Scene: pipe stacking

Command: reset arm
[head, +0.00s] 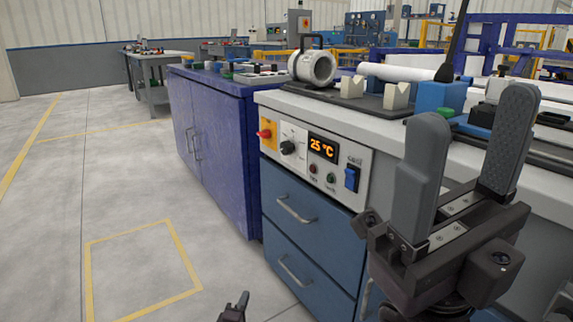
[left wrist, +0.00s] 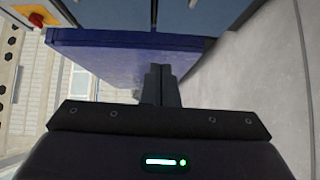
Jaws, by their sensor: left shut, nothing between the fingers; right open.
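My right gripper (head: 470,108) is large in the right of the head view, fingers pointing up and spread wide apart, with nothing between them. It is in front of the workbench and hides part of its front and top. My left gripper (head: 235,306) shows only as small dark fingertips at the bottom edge of the head view, over the floor. In the left wrist view its fingers (left wrist: 160,84) are together and empty, with a blue cabinet (left wrist: 125,60) beyond them.
The workbench has a control panel (head: 317,160) reading 25 °C and blue drawers (head: 305,225). On its top are a grey-white ring-shaped fitting (head: 302,66), a white pipe (head: 400,72) and pale V-blocks (head: 397,96). A purple-blue cabinet (head: 215,150) adjoins it. The floor at left is clear, with yellow lines.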

